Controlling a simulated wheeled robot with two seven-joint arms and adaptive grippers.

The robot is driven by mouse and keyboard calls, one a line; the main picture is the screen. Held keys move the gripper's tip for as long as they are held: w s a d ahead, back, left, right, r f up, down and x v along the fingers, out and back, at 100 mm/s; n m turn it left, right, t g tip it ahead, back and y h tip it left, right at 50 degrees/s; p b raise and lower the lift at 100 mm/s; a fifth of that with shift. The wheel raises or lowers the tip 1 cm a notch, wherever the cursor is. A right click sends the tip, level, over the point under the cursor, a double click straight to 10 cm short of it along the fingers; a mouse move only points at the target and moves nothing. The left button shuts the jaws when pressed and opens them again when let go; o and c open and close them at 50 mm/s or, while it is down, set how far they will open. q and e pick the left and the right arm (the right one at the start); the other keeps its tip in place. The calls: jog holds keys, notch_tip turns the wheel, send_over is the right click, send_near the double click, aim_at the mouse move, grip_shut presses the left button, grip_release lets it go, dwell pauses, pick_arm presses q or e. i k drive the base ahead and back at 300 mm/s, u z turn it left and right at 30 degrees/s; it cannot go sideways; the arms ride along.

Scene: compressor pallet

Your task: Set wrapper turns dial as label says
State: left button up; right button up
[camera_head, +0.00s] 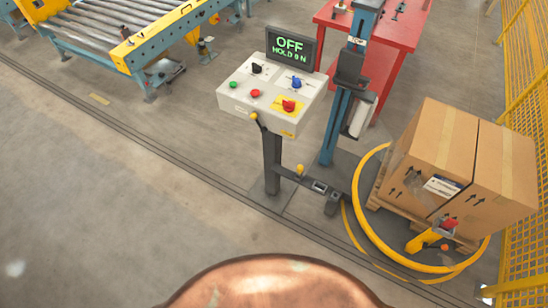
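A white control box (265,107) stands on a dark post. Its sloped top carries a black dial (257,69), a blue dial (296,83) and a red knob (288,105) on a yellow patch. A green button (233,84) and a red button (255,93) sit on it too. The dials' markings are too small to read, so I cannot tell which sets the turns. Neither gripper is in view.
A yellow ring (362,208) surrounds the cartons' pallet. A blue wrapper mast (332,135) stands between box and cartons. A red table (384,62) is behind, a roller conveyor (105,30) at upper left, a yellow fence (527,95) at right. Floor left of the post is clear.

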aim_at(256, 67)
jog(key=k, duration=1.2)
jog(key=u, duration=0.95)
jog(key=i, duration=1.3)
jog(key=u, duration=0.6)
jog(key=i, duration=1.6)
jog(key=z, duration=0.75)
jog(key=i, duration=0.85)
jog(key=z, duration=0.9)
